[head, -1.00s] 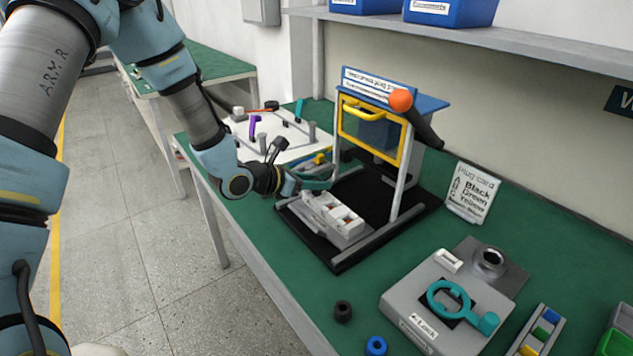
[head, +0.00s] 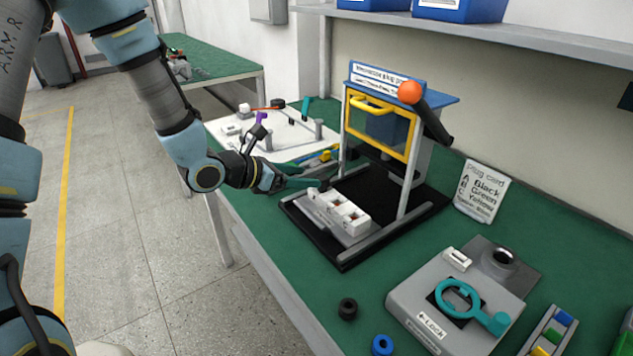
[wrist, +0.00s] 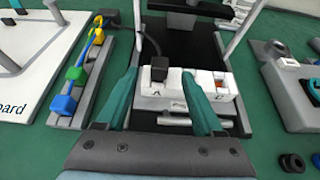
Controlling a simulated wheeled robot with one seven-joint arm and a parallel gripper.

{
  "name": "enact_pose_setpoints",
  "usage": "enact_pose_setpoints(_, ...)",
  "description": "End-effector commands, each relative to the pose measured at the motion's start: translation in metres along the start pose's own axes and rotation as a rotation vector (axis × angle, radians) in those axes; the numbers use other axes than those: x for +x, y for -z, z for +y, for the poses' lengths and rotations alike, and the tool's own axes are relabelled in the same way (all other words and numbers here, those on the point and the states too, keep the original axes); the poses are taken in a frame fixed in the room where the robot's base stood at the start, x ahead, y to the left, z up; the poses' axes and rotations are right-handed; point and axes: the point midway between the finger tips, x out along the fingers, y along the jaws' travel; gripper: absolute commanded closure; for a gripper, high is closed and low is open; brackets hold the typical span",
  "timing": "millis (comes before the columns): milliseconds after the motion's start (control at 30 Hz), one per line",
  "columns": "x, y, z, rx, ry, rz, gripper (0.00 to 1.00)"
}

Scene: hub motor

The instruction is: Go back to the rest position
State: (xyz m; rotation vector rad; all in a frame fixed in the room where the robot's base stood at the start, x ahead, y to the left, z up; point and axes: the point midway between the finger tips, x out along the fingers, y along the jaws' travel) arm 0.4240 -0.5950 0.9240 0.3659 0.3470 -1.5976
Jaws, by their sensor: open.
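My gripper (head: 300,184) is at the near left side of the press station with the yellow frame. Its two teal fingers show in the wrist view (wrist: 160,100), spread apart and open. A white block with sockets (head: 340,212) sits on the black base of the station; it also shows in the wrist view (wrist: 210,85), beyond and partly between the fingers. A black plug (wrist: 159,68) stands at the left end of the white block, between the fingers' lines in the wrist view. I cannot tell whether a finger touches the block.
The station's yellow guard frame (head: 380,125) and its orange-knobbed lever (head: 410,92) stand over the black base. A grey lock fixture (head: 420,300) with a teal ring is at front right. A white board (head: 280,140) with pegs lies behind my gripper. Floor at left is clear.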

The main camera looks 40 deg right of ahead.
Motion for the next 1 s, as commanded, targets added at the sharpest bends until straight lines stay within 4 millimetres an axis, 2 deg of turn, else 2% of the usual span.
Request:
enact_pose_setpoints(100,-0.021,0.001,0.001,0.001,-0.004,-0.001,0.31)
enact_pose_setpoints(300,-0.040,0.000,0.001,0.001,-0.002,-0.001,0.31)
enact_pose_setpoints(767,-0.045,0.000,-0.001,0.013,0.007,0.004,0.31)
enact_pose_setpoints(867,-0.056,0.002,-0.005,0.077,0.042,0.028,0.31)
enact_pose_setpoints(1000,-0.090,0.015,-0.017,0.266,0.142,0.111,0.31)
